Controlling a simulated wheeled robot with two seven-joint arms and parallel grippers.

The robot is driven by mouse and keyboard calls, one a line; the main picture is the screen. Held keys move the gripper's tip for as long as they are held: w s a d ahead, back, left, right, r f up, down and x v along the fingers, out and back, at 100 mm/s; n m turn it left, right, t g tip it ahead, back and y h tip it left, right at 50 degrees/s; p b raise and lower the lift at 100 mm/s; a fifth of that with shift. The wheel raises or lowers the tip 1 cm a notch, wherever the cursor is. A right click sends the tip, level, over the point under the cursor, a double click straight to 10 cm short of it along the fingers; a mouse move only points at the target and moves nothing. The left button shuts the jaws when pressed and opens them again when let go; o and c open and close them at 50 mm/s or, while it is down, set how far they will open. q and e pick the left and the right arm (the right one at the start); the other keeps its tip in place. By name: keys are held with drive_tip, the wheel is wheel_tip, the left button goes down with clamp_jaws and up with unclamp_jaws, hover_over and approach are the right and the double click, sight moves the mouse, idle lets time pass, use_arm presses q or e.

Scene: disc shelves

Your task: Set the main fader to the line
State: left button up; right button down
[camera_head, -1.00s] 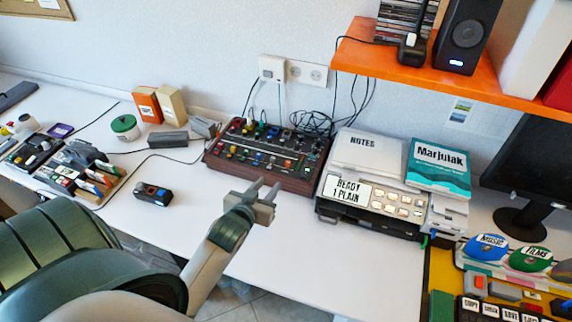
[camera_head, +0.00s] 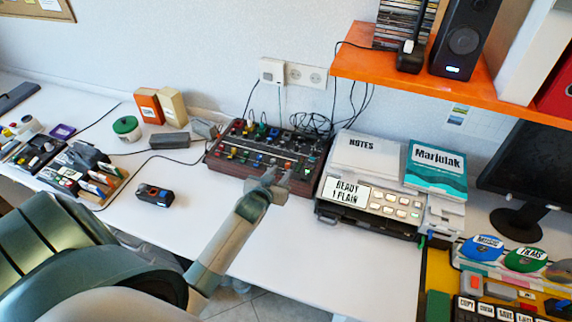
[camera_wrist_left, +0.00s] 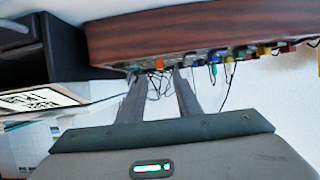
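The mixer is a dark box with brown wooden sides (camera_head: 240,175), several coloured knobs and cables on top. It stands against the back wall in the head view. In the left wrist view its wooden side (camera_wrist_left: 200,32) appears upside down across the top, with coloured caps along its edge. In the wrist view an orange cap (camera_wrist_left: 159,64) appears between the fingertips (camera_wrist_left: 156,74); contact cannot be told. The main fader and its line are too small to identify. My right gripper is not in view.
A grey printer-like device with a "READY 1 PLAIN" display (camera_head: 346,191) stands close right of the mixer. A small black device (camera_head: 153,195) lies to the left. An orange shelf (camera_head: 440,82) hangs above at right. The desk front is clear.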

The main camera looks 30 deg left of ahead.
sight(288, 164)
use_arm(q)
drive_tip(key=shift+p+x, duration=0.4)
drive_tip(key=shift+x, duration=2.75)
clamp_jaws()
